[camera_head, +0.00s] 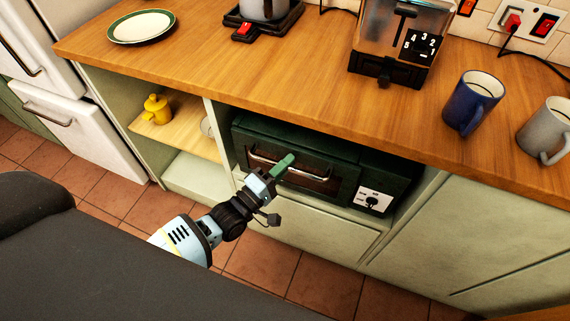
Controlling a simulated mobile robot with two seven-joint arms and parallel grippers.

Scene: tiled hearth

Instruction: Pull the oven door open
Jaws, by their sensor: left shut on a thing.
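The dark green oven (330,140) sits in an open bay under the wooden counter. Its door (343,188) has a window and a pale metal handle bar (310,178) across it. The door looks shut or nearly so; the gripper hides part of it. My left gripper (277,171), with green fingertips, is at the middle of the handle and shut on it. My right gripper is not in view.
A control knob panel (374,201) is at the oven's right. A shelf (180,137) with a yellow pot (156,108) is to the left.

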